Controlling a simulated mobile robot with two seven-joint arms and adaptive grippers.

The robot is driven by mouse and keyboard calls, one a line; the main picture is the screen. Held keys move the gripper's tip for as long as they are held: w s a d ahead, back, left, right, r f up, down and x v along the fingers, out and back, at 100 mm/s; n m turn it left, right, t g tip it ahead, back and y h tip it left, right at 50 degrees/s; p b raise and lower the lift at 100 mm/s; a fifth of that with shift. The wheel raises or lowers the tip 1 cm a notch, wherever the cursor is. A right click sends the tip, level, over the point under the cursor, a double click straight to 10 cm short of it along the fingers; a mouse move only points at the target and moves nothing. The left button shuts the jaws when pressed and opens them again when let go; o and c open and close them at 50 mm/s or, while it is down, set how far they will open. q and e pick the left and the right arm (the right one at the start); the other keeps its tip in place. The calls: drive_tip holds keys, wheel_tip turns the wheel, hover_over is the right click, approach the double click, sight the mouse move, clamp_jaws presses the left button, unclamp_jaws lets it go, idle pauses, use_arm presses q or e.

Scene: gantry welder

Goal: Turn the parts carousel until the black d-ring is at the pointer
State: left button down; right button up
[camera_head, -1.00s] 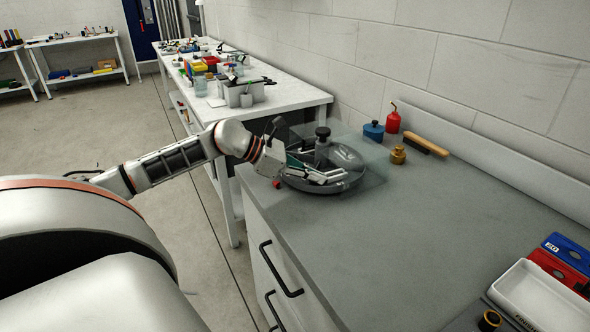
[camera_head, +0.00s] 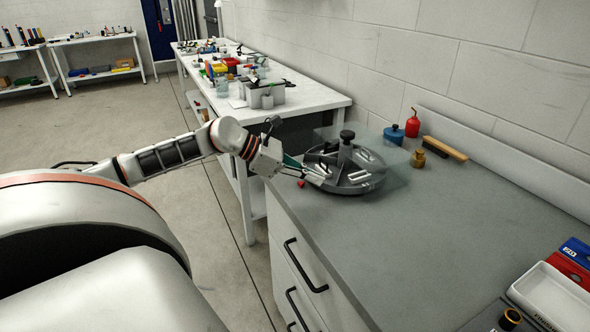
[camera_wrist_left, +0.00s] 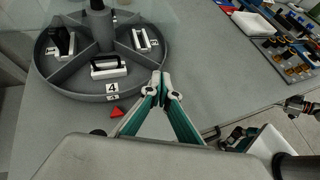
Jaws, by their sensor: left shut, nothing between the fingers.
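The parts carousel (camera_head: 374,187) is a round dark grey tray with divider walls and a black-knobbed centre post (camera_head: 346,150). It stands near the counter's left edge. In the wrist view its rim (camera_wrist_left: 80,93) carries number labels reading 4, and its compartments hold small black-and-white pieces (camera_wrist_left: 108,68). I cannot tell which is the black d-ring. A small red piece, seemingly the pointer (camera_wrist_left: 97,133), lies outside the front rim and also shows in the head view (camera_head: 301,184). My left gripper (camera_wrist_left: 160,82) is shut and empty, its tips at the carousel's rim.
Behind the carousel stand a blue pot (camera_head: 393,135), a red can (camera_head: 412,124), a brass piece (camera_head: 417,158) and a brush (camera_head: 445,149). A white tray (camera_head: 550,296) sits at the front right. The counter's middle (camera_head: 420,235) is clear.

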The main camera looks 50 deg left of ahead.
use_arm(q)
drive_tip(key=shift+s+a+r, duration=0.1)
drive_tip(key=shift+s+r, duration=0.25)
drive_tip(key=shift+s, duration=0.05)
drive_tip(key=shift+s+a+r+p, duration=0.2)
drive_tip(key=shift+s+r+p, duration=0.15)
drive_tip(key=shift+s, duration=0.15)
drive_tip(key=shift+s+a+r+p, duration=0.2)
drive_tip(key=shift+s+p, duration=0.1)
drive_tip(key=shift+s, duration=0.25)
drive_tip(key=shift+s+a+r+p, duration=0.2)
drive_tip(key=shift+s+r+p, duration=0.15)
drive_tip(key=shift+s, duration=0.15)
drive_tip(key=shift+s+a, duration=0.1)
use_arm(e)
drive_tip(key=shift+s+a+r, duration=0.3)
drive_tip(key=shift+s+a, duration=0.1)
drive_tip(key=shift+s, duration=0.3)
drive_tip(key=shift+w+d, duration=0.1)
drive_tip(key=shift+w, duration=0.05)
